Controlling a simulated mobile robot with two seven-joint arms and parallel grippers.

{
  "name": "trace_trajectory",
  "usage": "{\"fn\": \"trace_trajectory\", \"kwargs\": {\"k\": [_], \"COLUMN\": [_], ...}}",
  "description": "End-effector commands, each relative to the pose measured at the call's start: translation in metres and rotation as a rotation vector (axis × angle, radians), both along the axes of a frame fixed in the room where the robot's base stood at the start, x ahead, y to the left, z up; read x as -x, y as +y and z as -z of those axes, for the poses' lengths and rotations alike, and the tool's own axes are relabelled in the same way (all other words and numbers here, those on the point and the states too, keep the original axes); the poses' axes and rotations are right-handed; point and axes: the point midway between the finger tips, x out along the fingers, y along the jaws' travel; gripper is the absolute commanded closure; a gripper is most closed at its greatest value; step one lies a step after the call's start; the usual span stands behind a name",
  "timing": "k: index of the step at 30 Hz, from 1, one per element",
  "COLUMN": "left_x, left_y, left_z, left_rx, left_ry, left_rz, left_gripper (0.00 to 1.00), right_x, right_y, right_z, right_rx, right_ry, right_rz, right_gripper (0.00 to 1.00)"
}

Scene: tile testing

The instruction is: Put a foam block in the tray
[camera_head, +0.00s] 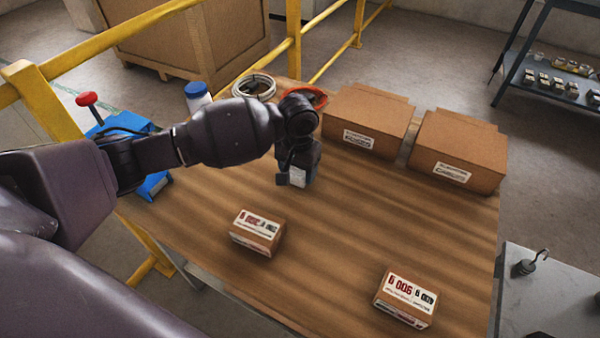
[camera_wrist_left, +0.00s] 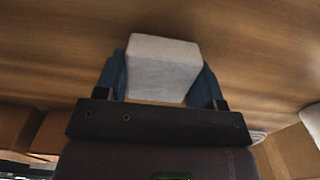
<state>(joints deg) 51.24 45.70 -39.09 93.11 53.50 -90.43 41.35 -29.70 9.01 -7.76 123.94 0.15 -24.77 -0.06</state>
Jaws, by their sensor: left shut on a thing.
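My left gripper (camera_head: 298,180) reaches in from the left and is over the middle of the wooden table. It is shut on a pale grey foam block (camera_head: 298,176), which is mostly covered by the dark fingers in the head view. In the left wrist view the block (camera_wrist_left: 163,66) sits between the two bluish fingers (camera_wrist_left: 162,85), with wood surface behind it. I cannot tell if the block touches the table. I cannot clearly make out a tray in either view. My right gripper is not in view.
Two large cardboard boxes (camera_head: 368,120) (camera_head: 458,150) stand at the table's back right. Two small labelled boxes (camera_head: 257,233) (camera_head: 405,297) lie nearer the front. A blue device with a red knob (camera_head: 87,99), a white jar (camera_head: 197,97) and an orange-rimmed item (camera_head: 319,98) are behind the arm.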

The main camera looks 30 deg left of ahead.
Motion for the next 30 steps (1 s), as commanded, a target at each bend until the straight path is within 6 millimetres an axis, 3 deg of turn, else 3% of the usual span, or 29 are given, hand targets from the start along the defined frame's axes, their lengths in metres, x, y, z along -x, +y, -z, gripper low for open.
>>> {"fn": "trace_trajectory", "kwargs": {"k": [1,3,15,16,20,30], "left_x": [0.0014,0.0008,-0.0004,-0.0005,-0.0004,-0.0003], "left_y": [0.0002,0.0003,0.0004,0.0005,0.0004,0.0003], "left_z": [0.0138,0.0178,0.0173,0.0174,0.0175,0.0156], "left_rx": [0.0,0.0,-0.001,-0.001,-0.001,0.0], "left_ry": [0.009,0.005,-0.001,-0.001,-0.001,-0.001], "left_rz": [0.0,-0.001,-0.001,-0.001,0.0,0.0], "left_gripper": [0.59,0.59,0.59,0.34,0.15,0.12], "right_x": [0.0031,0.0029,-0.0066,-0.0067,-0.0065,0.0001], "right_y": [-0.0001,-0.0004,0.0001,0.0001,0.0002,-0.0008], "right_z": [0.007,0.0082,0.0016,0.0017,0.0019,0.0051], "right_rx": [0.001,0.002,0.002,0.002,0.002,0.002], "right_ry": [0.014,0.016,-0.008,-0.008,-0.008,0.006], "right_rz": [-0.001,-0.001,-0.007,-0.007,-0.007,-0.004], "right_gripper": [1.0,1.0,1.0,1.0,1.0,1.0]}}
